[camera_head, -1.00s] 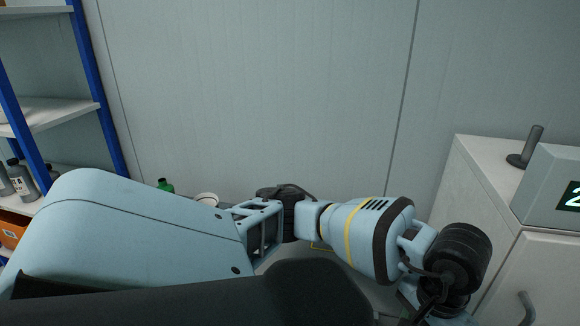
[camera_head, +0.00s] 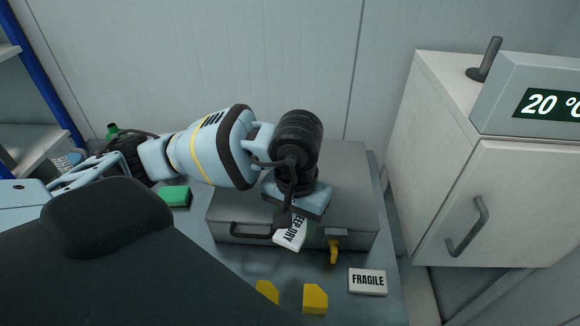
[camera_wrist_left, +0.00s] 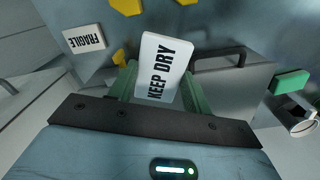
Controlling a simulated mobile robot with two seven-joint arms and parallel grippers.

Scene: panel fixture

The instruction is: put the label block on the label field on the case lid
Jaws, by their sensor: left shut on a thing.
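A white label block reading KEEP DRY (camera_head: 290,233) is held by my left gripper (camera_head: 292,221). In the left wrist view the block (camera_wrist_left: 160,68) sits between the green fingers (camera_wrist_left: 158,88), which are shut on it. The block is tilted, near the front edge of the grey case (camera_head: 357,190). I cannot tell whether it touches the case. My arm and wrist cover much of the lid, and I cannot make out the label field. A second white block, reading FRAGILE (camera_head: 367,281), lies on the table in front of the case. My right gripper is not in view.
Yellow pieces (camera_head: 315,298) lie on the table in front of the case, and a yellow latch (camera_head: 334,250) hangs at its front. A green block (camera_head: 176,195) lies left of the case. A white cabinet (camera_head: 445,180) with a display (camera_head: 540,105) stands at the right.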

